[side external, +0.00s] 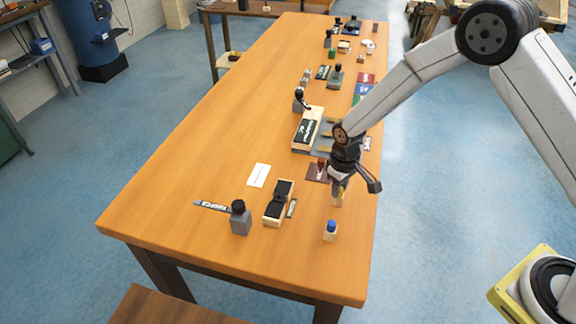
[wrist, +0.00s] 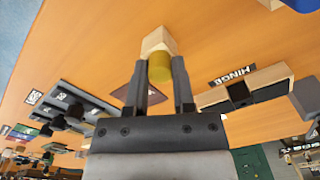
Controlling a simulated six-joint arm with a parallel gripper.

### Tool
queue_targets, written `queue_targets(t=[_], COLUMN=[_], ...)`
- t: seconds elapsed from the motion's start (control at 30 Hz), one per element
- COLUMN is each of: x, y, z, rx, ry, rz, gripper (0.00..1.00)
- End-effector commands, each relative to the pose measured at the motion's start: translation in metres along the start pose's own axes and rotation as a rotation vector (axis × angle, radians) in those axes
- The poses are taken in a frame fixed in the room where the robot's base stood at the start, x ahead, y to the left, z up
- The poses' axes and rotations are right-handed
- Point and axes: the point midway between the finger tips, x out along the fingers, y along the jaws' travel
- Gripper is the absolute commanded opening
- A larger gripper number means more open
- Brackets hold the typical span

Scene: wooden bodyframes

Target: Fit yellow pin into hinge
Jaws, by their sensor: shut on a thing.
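My gripper (side external: 341,182) is low over the right side of the table. In the wrist view its two fingers (wrist: 159,85) are closed around the yellow pin (wrist: 159,68), with its pale wooden block end (wrist: 158,41) beyond the fingertips. The pin also shows under my gripper in the side view (side external: 338,198); I cannot tell whether it touches the table. The hinge (side external: 278,203), pale wood with black parts, lies to the left of my gripper, apart from it. In the wrist view the hinge (wrist: 245,92) is at right, beside its black HINGE label (wrist: 232,76).
A blue-topped wooden pin (side external: 330,231) stands nearer the table's front edge. A grey block with a black knob (side external: 240,219) stands left of the hinge. A white card (side external: 259,175) and a dark red plate (side external: 317,170) lie behind. The front left of the table (side external: 150,215) is clear.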

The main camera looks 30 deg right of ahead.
Motion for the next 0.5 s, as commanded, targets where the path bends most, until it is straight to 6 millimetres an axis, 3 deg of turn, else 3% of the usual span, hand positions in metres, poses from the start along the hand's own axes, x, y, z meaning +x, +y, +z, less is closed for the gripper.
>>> queue_targets(t=[0.5], x=[-0.0043], y=[0.0], z=[-0.0001], rx=[0.0], ry=[0.0], rz=[0.0], gripper=[0.0])
